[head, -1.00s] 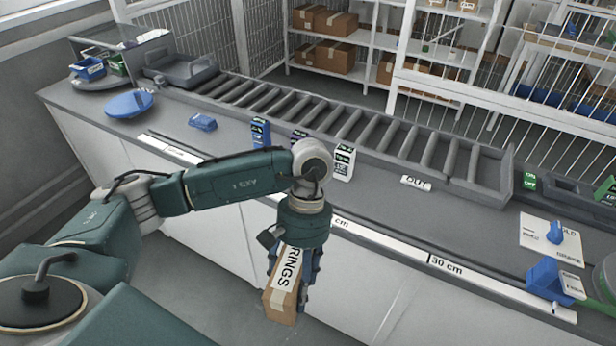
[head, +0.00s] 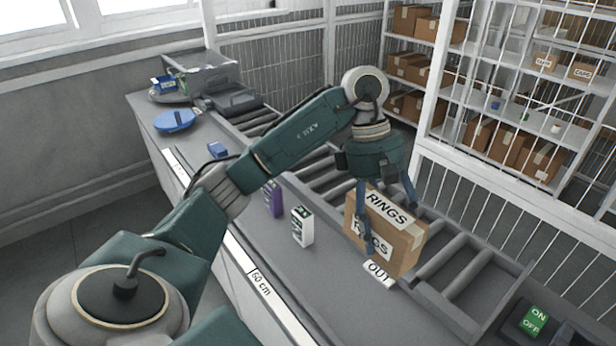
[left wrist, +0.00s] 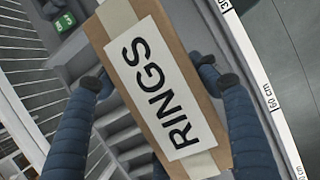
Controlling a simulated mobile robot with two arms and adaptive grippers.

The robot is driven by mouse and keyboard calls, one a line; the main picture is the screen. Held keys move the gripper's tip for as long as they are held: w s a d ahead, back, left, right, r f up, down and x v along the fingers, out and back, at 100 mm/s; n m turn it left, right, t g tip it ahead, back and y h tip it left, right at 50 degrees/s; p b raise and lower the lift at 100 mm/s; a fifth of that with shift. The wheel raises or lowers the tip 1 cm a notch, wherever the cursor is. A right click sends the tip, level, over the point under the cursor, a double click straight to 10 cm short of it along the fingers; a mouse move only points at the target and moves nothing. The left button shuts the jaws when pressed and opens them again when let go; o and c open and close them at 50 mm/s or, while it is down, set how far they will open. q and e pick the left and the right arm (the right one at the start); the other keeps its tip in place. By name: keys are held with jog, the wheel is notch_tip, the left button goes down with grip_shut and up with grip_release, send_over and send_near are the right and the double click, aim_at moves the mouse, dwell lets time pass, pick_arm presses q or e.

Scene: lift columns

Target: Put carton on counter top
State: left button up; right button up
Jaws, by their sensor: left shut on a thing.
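The carton (head: 408,238) is a brown cardboard box with white labels reading RINGS. My left gripper (head: 387,212) is shut on it, with fingers on opposite sides. In the head view the carton appears over the back part of the counter top (head: 262,248), near the roller track and the OUT label (head: 379,273). Whether its base touches the surface cannot be told. In the left wrist view the carton (left wrist: 190,60) fills the middle between the blue fingers. My right gripper is not in view.
A white small box (head: 302,227) and a purple one (head: 273,198) stand on the counter left of the carton. The roller conveyor (head: 468,275) runs along the back. A blue dish (head: 175,120) lies at the far left. The front counter strip is clear.

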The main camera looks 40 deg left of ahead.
aim_at(379, 248)
pick_arm(q)
jog(key=shift+w+r, duration=0.25)
jog(key=shift+r, duration=0.05)
jog(key=shift+n, duration=0.3)
jog(key=shift+s+a+f, duration=0.2)
jog(key=shift+f, duration=0.05)
jog(key=f, duration=0.2)
jog(key=f+p, duration=0.2)
jog(key=f, duration=0.1)
jog(key=shift+s+f, duration=0.25)
jog(key=shift+f, duration=0.05)
jog(key=f, duration=0.3)
jog(key=f+p, duration=0.1)
jog(key=f, duration=0.2)
jog(key=f+p, duration=0.1)
jog(key=f, duration=0.2)
jog(key=shift+w+f, duration=0.2)
jog(key=shift+w, duration=0.05)
notch_tip(379, 248, down, 4)
jog(key=shift+f+p, duration=0.2)
jog(key=shift+p, duration=0.65)
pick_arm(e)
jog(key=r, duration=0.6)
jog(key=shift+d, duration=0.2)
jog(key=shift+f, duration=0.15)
